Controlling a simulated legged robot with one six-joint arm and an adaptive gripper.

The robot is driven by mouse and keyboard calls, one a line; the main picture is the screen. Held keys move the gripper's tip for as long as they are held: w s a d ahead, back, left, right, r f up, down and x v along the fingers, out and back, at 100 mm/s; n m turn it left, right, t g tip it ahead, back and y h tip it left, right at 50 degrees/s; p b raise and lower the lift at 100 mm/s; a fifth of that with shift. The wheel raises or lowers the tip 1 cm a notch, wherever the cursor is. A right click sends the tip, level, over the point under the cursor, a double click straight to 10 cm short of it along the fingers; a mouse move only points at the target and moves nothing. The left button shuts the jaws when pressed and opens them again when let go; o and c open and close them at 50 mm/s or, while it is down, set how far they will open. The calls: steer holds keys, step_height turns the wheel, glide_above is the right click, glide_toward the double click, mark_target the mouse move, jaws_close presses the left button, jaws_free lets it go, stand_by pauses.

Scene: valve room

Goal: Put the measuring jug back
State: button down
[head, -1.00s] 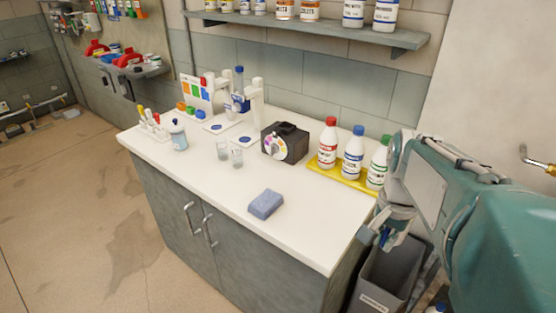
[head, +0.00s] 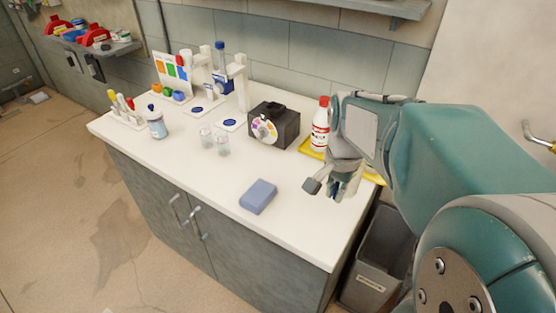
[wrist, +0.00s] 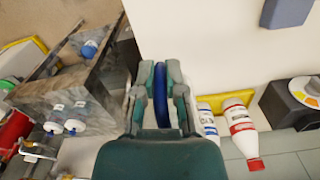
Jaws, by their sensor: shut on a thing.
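My gripper (head: 340,186) hangs over the right end of the white counter, in front of the red-capped bottle. In the wrist view my gripper (wrist: 160,88) is shut on a narrow dark blue piece (wrist: 160,100), upright between its fingers. The rest of the held thing is hidden, so I cannot tell whether it is the measuring jug's handle. No measuring jug is clear elsewhere. Two small clear beakers (head: 222,146) stand mid-counter. White stands (head: 241,90) with blue round pads are at the back.
A blue sponge (head: 258,196) lies near the counter's front edge. A black box with a colour dial (head: 274,126) stands left of the red-capped bottle (head: 320,125) on a yellow tray (head: 308,147). A grey bin (head: 378,262) stands right of the counter.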

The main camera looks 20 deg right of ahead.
steer(key=w+a+f, duration=0.1)
steer(key=w+f, duration=0.1)
steer(key=w+a+f, duration=0.1)
steer(key=w+f, duration=0.1)
steer(key=w+a+f, duration=0.1)
steer(key=w+f, duration=0.1)
steer(key=shift+w+a+f, duration=0.1)
steer(key=shift+a+f, duration=0.05)
steer(key=shift+w+a+f, duration=0.1)
steer(key=shift+w+f, duration=0.1)
steer(key=shift+f, duration=0.8)
steer(key=shift+w+a+f, duration=0.1)
steer(key=shift+w+f, duration=0.05)
steer(key=shift+f, duration=0.85)
steer(key=shift+f, duration=0.1)
steer(key=c, duration=0.7)
jaws_free()
